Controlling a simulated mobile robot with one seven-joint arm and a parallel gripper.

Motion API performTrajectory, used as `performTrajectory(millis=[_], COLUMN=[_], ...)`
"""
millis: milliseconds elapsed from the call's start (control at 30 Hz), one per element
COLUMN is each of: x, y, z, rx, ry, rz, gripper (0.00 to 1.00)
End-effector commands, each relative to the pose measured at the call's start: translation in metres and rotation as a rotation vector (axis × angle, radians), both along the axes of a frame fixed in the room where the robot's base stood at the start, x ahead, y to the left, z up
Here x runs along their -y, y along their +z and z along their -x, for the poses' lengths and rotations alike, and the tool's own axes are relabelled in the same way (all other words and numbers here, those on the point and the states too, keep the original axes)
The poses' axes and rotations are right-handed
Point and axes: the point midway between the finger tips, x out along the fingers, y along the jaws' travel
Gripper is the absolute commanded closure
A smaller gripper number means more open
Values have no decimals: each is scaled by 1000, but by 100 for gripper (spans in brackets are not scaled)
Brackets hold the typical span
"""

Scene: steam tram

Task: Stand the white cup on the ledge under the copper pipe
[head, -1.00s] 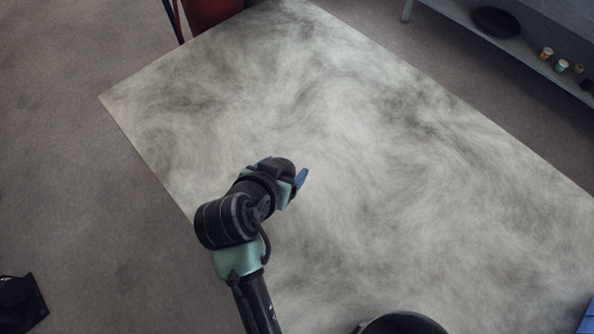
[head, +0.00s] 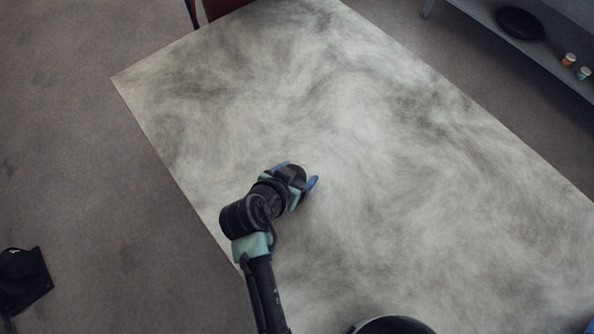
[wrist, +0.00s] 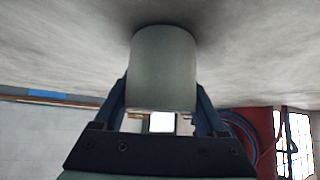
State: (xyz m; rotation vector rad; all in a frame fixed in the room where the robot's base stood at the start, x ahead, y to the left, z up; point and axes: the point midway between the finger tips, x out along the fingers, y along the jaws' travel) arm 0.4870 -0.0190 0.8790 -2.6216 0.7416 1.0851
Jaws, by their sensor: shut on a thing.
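A plain greyish-white cup (wrist: 163,68) fills the middle of the wrist view, between the two dark fingers. My gripper (wrist: 162,85) is shut on its sides. The cup is hidden there by the gripper; only a blue finger shows. In the wrist view a thin brown strip (wrist: 60,102) runs along the wall at left; I cannot tell whether it is the copper pipe. I cannot make out the ledge.
A grey shelf (head: 545,55) at the upper right holds a black bowl (head: 520,23) and small cups (head: 569,59). A red object (head: 222,8) stands beyond the rug's far edge. A black object (head: 22,278) is on the floor at left. The rug is clear around my arm.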

Motion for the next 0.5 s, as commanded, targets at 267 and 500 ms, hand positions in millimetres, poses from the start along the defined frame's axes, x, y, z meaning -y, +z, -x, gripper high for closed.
performTrajectory(millis=[267, 500], x=[0, 0], y=[-3, -2], z=[0, 0], rx=[1, 0], ry=[0, 0], rz=[1, 0], gripper=[94, 0])
